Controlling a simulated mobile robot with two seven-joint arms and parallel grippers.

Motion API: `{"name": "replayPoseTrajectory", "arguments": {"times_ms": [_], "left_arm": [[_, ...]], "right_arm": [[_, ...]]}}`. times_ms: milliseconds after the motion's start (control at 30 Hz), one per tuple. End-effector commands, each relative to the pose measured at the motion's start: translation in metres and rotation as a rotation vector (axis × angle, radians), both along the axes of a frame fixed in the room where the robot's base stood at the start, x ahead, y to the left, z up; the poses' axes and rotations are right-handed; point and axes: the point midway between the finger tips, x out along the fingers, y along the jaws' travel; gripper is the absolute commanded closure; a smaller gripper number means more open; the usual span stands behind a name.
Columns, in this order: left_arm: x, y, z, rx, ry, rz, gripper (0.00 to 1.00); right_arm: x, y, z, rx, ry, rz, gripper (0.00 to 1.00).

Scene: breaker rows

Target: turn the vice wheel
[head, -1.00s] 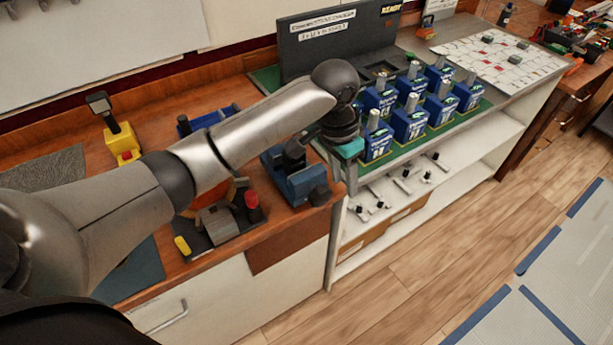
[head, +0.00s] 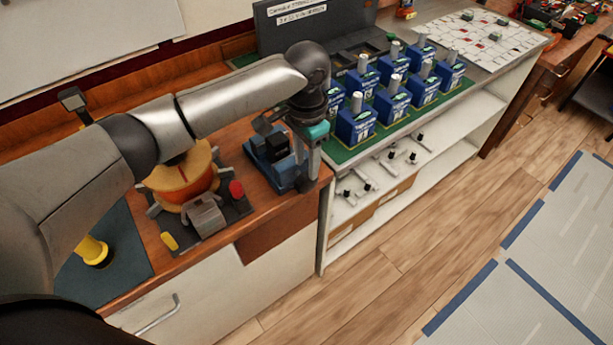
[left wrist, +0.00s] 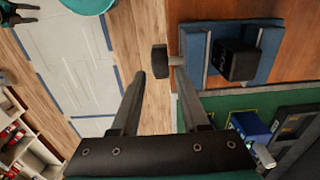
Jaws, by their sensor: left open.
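The blue vice (head: 283,174) stands on the wooden bench near its front right corner. It shows in the left wrist view as a blue body (left wrist: 195,55) with a dark block (left wrist: 238,61) between its jaws. The vice wheel is a small dark knob (left wrist: 160,57) on a short shaft in the left wrist view. My left gripper (left wrist: 160,73) is open, and the wheel lies between the line of its fingertips, around or just beyond them. In the head view my left gripper (head: 308,168) points down at the vice's front right and hides the wheel. My right gripper is not in view.
Several blue breakers (head: 357,120) stand on a green mat on the right-hand bench, close to my left gripper. An orange-and-yellow spool device (head: 180,180) sits left of the vice. A shelf with metal parts (head: 385,165) lies below. The floor (head: 390,270) in front is clear.

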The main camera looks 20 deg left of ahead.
Motion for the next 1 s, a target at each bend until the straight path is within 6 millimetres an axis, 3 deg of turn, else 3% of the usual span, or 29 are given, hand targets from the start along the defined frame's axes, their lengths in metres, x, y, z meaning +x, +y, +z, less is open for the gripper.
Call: {"name": "replayPoseTrajectory", "arguments": {"times_ms": [100, 300, 667, 1000], "left_arm": [[-0.001, 0.000, -0.025, 0.001, 0.003, 0.001, 0.55], [0.000, 0.000, -0.047, 0.001, 0.001, 0.001, 0.55], [0.000, 0.000, -0.052, -0.001, -0.001, 0.000, 0.55], [0.000, 0.000, -0.052, -0.001, -0.001, 0.000, 0.91]], "right_arm": [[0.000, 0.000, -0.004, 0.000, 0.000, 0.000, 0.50], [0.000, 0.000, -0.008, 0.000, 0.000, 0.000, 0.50], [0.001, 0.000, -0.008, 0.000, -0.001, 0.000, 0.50], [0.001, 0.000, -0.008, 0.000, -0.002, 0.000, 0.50]]}}
